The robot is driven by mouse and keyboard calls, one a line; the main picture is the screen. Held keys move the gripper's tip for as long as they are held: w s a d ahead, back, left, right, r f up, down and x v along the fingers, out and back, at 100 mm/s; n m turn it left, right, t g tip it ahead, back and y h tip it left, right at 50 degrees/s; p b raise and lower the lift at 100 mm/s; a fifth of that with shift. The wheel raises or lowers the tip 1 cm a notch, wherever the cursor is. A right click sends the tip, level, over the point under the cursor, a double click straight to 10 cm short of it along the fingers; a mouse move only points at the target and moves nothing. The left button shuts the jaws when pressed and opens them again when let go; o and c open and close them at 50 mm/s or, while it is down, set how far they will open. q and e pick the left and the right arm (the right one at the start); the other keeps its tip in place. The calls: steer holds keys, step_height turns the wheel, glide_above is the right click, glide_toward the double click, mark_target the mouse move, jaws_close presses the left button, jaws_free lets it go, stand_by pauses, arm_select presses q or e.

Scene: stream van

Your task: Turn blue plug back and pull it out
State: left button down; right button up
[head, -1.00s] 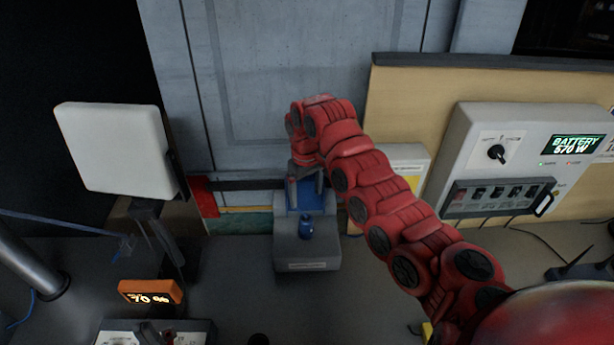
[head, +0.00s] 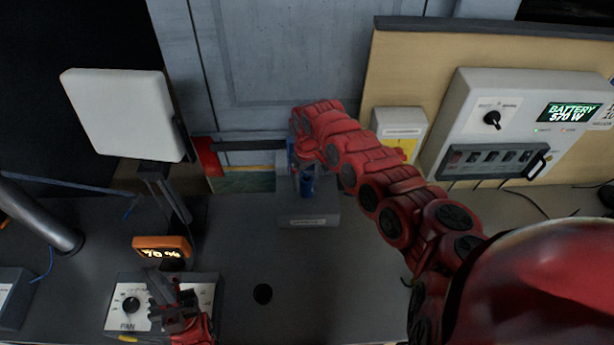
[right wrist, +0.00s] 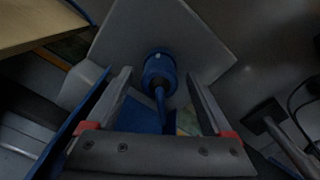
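The blue plug (head: 306,187) sits in the top of a grey box (head: 309,213) at the foot of the back wall. In the right wrist view the plug (right wrist: 158,70) is a round blue body with a blue cable running toward my gripper. My right gripper (head: 303,166) is low over the box, by the plug. In the right wrist view its two grey fingers (right wrist: 160,82) are apart, one on each side of the plug and its cable, with gaps to both. My left gripper (head: 170,300) is over the pan control panel; its finger opening is unclear.
The pan panel (head: 126,318) with a knob and an orange 70 % display (head: 162,246) are at left. A white panel on a stand (head: 122,112) rises behind them. A battery unit (head: 478,117) is at right. The counter between is mostly clear.

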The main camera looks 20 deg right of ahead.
jaws_close()
steer(key=c, duration=0.7)
jaws_free()
jaws_close()
steer(key=shift+m+p, duration=0.6)
steer(key=shift+m, duration=1)
steer(key=shift+m+p, duration=0.4)
steer(key=shift+m, duration=0.1)
steer(key=shift+f+m+b, duration=0.1)
steer(key=shift+m+b, duration=0.2)
steer(key=shift+m, duration=0.8)
